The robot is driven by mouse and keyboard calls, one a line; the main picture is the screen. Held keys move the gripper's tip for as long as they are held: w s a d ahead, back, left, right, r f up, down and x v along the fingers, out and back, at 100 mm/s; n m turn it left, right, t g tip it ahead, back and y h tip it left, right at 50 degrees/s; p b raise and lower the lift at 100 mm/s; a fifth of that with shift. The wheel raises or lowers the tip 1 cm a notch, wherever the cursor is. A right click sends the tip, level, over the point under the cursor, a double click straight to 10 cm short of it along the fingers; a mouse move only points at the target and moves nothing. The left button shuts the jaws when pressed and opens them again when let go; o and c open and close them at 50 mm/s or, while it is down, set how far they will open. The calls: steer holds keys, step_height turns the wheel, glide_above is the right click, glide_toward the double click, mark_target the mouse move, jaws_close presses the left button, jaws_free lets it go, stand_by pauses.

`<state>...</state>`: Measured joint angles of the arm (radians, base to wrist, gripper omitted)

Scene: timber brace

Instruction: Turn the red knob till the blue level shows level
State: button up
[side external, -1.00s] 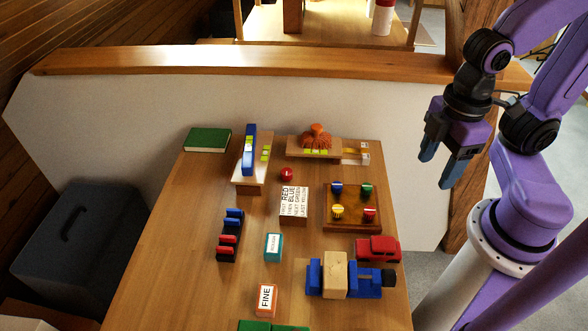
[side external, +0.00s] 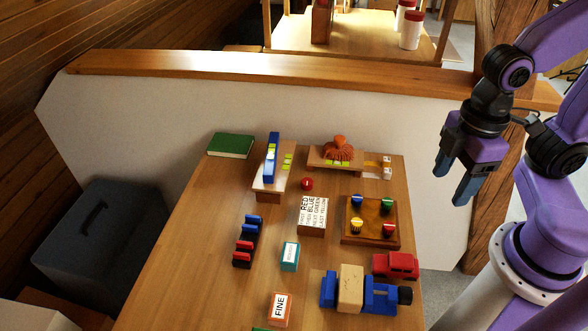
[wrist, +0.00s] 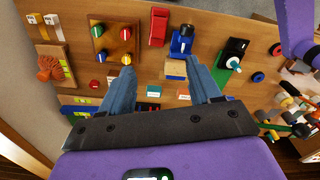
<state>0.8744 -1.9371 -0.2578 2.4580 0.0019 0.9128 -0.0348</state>
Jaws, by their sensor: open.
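The red knob (side external: 388,230) is at the near right of a square wooden board (side external: 371,243) that also bears a blue, a green and a yellow knob. In the wrist view the red knob (wrist: 125,34) shows at the board's upper right. The blue level (side external: 271,157) is a long bar on a wooden stand at the back of the table; its tilt and bubble are too small to read. My gripper (side external: 453,186) is open and empty, high and right of the board, apart from it. In the wrist view my gripper's fingers (wrist: 160,80) are spread wide.
A separate red button (side external: 307,184) stands behind a sign block (side external: 312,215). An orange volcano-like model (side external: 338,150) is behind the board. A red car (side external: 396,265) and a blue clamp with a wooden block (side external: 350,289) stand in front.

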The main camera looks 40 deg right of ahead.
steer(key=w+a, duration=0.5)
steer(key=w, duration=0.4)
glide_above(307, 181)
step_height(307, 181, down, 10)
step_height(307, 181, down, 17)
steer(key=shift+r, duration=0.1)
steer(key=c, duration=1.1)
steer(key=shift+o, duration=0.2)
steer(key=shift+m, duration=0.3)
